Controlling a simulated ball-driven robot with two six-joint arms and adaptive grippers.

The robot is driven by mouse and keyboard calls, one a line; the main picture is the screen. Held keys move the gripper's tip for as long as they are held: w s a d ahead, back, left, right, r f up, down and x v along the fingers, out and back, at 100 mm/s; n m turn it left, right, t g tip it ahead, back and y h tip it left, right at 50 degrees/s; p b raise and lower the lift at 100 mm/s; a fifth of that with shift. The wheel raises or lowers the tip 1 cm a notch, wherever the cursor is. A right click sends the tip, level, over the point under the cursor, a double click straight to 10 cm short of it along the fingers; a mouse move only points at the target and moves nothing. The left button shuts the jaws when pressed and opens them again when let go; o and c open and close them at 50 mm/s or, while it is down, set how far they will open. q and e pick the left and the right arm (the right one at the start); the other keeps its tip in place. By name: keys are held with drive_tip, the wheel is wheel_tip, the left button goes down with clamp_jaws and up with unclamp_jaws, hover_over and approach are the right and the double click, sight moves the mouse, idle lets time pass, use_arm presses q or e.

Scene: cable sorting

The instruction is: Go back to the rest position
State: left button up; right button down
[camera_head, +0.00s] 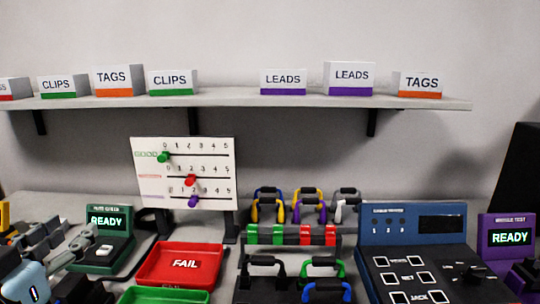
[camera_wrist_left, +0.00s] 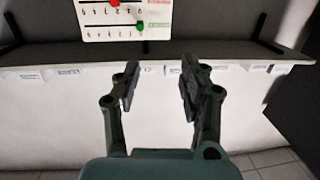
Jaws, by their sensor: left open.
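My left gripper (camera_wrist_left: 158,85) shows in the left wrist view. Its two dark fingers are apart, with nothing between them. A pale wall or panel lies behind and below the fingertips, and the slider board (camera_wrist_left: 125,18) is beyond them at the top, apart from the gripper. My right gripper is in neither view.
The bench holds a red FAIL tray (camera_head: 180,264), a green tray (camera_head: 165,295), a green READY tester (camera_head: 108,240), a rack of coloured cables (camera_head: 290,235), a blue test panel (camera_head: 415,250) and a purple READY tester (camera_head: 508,238). A shelf (camera_head: 230,98) with labelled boxes is above.

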use_arm(q)
drive_tip(key=s+d+f+m+g+h, duration=0.1)
drive_tip(key=s+d+f+g, duration=0.1)
drive_tip(key=s+f+g, duration=0.6)
drive_tip(key=s+d+f+m+g+h, duration=0.1)
drive_tip(key=s+d+f+m+g, duration=0.15)
drive_tip(key=s+f+g, duration=0.45)
drive_tip(key=s+a+f+n+b, duration=0.1)
drive_tip(key=s+f+b, duration=0.15)
drive_tip(key=f, duration=1.15)
drive_tip(key=s+a+f+b, duration=0.1)
drive_tip(key=f+b, duration=0.2)
drive_tip(key=f, duration=1.1)
drive_tip(key=s+a+f+g+b, duration=0.1)
drive_tip(key=s+f+b, duration=0.4)
drive_tip(key=s+f, duration=1.4)
wheel_tip(320, 180, down, 4)
drive_tip(key=shift+s+a+r+b, duration=0.1)
drive_tip(key=shift+s+a+b, duration=0.1)
drive_tip(key=shift+b, duration=0.1)
